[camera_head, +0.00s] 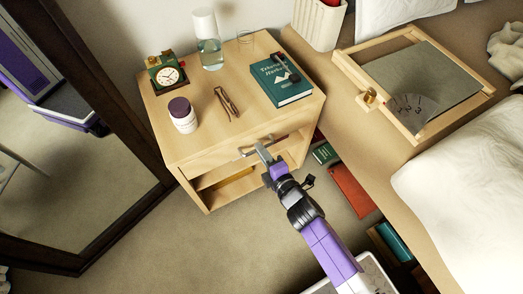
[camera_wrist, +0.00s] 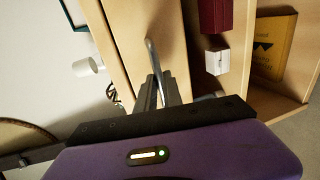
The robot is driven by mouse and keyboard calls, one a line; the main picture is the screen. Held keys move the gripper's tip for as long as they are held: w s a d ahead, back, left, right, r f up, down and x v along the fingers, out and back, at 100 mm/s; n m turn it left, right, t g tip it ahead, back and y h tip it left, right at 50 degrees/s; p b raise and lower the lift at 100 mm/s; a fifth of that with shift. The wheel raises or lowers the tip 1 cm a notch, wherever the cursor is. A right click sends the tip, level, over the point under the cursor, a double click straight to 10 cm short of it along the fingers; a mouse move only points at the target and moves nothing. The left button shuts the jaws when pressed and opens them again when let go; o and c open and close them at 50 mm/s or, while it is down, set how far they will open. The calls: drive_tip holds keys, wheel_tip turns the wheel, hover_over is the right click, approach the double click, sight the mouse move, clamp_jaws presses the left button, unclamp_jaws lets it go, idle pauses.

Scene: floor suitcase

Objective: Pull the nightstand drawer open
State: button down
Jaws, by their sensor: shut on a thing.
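The pale wood nightstand (camera_head: 215,125) stands left of the bed in the head view. Its drawer front (camera_head: 212,161) lies just under the top, above an open lower shelf. My gripper (camera_head: 263,153) reaches from the lower right to the grey bar handle (camera_head: 246,151). In the wrist view, my gripper (camera_wrist: 160,92) is shut on the handle (camera_wrist: 153,57), in front of a wood panel. My fingers partly hide the handle. I cannot tell how far, if at all, the drawer stands out.
The bed (camera_head: 460,185) is at right, a mirror (camera_head: 75,185) at left.

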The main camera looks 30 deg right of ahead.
drive_tip(key=f+v, duration=0.2)
drive_tip(key=v, duration=0.8)
drive_tip(key=s+f+v, duration=0.1)
drive_tip(key=f+v, duration=0.1)
drive_tip(key=v, duration=0.9)
drive_tip(key=shift+f, duration=0.2)
drive_tip(key=shift+s, duration=0.1)
drive_tip(key=c, duration=1.5)
unclamp_jaws()
drive_tip(key=v, duration=0.7)
drive_tip(key=shift+s, duration=0.35)
drive_tip(key=shift+r, duration=0.1)
